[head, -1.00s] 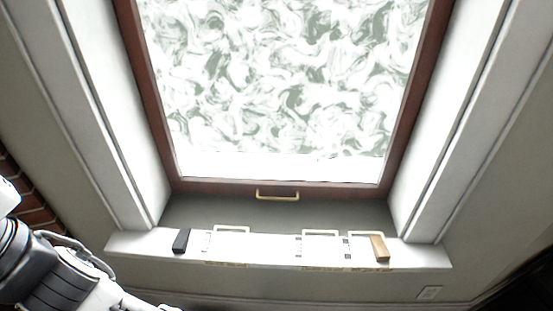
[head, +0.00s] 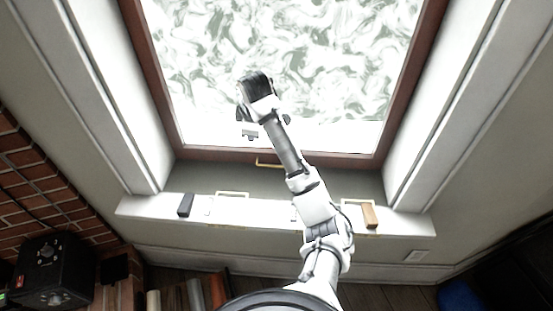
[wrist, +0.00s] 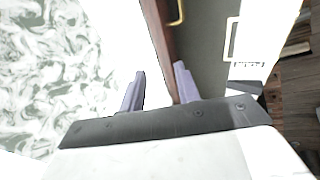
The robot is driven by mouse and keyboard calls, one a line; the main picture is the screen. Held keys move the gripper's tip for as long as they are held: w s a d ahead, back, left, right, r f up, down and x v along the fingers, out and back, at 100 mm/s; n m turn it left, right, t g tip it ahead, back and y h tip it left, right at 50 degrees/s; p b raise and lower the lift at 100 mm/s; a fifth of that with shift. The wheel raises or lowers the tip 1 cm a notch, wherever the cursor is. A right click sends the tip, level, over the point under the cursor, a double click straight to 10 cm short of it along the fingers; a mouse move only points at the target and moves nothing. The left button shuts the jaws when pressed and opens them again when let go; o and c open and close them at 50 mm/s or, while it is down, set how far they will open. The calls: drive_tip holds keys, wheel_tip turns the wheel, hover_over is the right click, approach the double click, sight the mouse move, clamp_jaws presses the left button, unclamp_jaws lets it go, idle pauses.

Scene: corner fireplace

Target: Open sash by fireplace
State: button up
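The sash is a brown-framed window (head: 215,153) with a white and green swirled pane (head: 330,60). A brass handle (head: 266,164) sits at the middle of its bottom rail, partly hidden by my arm. In the wrist view the handle (wrist: 177,13) shows at the top, on the brown rail (wrist: 160,40). My gripper (head: 248,134) is in front of the lower pane, above and slightly left of the handle in the head view. In the wrist view my gripper (wrist: 158,82) has its two fingers apart, with nothing between them. The handle lies beyond the fingertips, apart from them.
The white sill (head: 270,212) carries a dark block (head: 185,205), a wooden block (head: 369,215) and a pale rectangular frame (head: 231,195). A brick wall (head: 35,175), a dark box (head: 52,270) and upright books (head: 195,294) are at lower left. White casings flank the window.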

drive_tip(key=s+d+f+g+h, duration=0.1)
drive_tip(key=s+d+f+g, duration=0.1)
drive_tip(key=d, duration=0.5)
drive_tip(key=b+x, duration=0.2)
drive_tip(key=x, duration=0.5)
drive_tip(key=b+x, duration=0.1)
drive_tip(key=x, duration=0.5)
drive_tip(key=shift+s+f+b, duration=0.15)
drive_tip(key=shift+f+b, duration=0.25)
drive_tip(key=shift+f, duration=0.05)
clamp_jaws()
